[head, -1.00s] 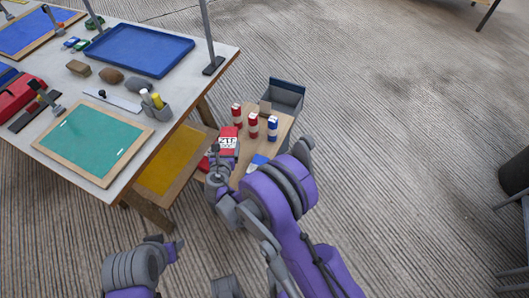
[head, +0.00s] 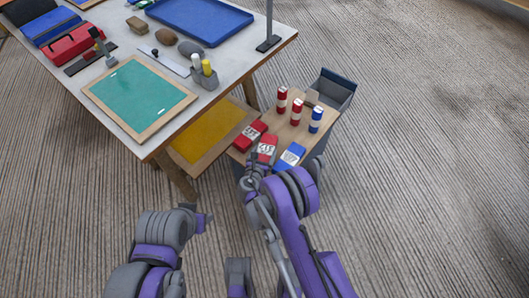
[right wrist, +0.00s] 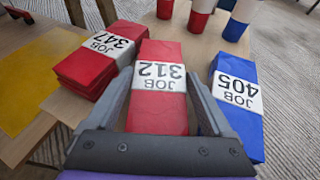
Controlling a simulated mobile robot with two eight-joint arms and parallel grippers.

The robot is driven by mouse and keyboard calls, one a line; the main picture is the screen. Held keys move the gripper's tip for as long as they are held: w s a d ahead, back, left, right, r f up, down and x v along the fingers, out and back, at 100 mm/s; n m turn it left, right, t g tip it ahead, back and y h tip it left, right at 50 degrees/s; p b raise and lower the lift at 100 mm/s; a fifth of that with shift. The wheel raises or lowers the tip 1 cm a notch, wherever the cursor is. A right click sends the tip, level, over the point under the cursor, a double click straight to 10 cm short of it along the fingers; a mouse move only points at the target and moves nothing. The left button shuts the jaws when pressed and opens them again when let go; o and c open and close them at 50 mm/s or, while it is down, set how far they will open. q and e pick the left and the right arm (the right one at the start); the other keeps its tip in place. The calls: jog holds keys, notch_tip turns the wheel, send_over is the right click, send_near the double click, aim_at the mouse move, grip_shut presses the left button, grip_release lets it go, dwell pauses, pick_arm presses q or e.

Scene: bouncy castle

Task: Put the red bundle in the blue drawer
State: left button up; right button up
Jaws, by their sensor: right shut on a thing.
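My right gripper (right wrist: 158,115) is shut on the red bundle with the white JOB 312 label (right wrist: 160,75), which also shows in the head view (head: 267,148). It is between another red bundle, JOB 347 (right wrist: 93,62), and a blue bundle, JOB 405 (right wrist: 237,105). Whether the held bundle touches the wooden top (head: 268,130) under it, I cannot tell. An open drawer with a dark blue-grey front (head: 339,79) sticks out at the far right end of that unit. My left gripper (head: 206,219) is low in the head view; its jaws are unclear.
Two red-and-white cylinders (head: 282,101) (head: 297,112) and a blue-and-white one (head: 316,121) stand between the bundles and the drawer. A worktable (head: 215,92) with a green board (head: 140,96) and a blue tray (head: 203,20) is at the left. The floor at right is clear.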

jog(key=shift+f, duration=0.2)
jog(key=o, duration=1.3)
jog(key=shift+c, duration=0.2)
jog(key=shift+r, duration=0.15)
jog(key=shift+s+r, duration=0.15)
jog(key=shift+s, duration=0.05)
jog(key=v, duration=1.1)
jog(key=shift+s+p, duration=0.3)
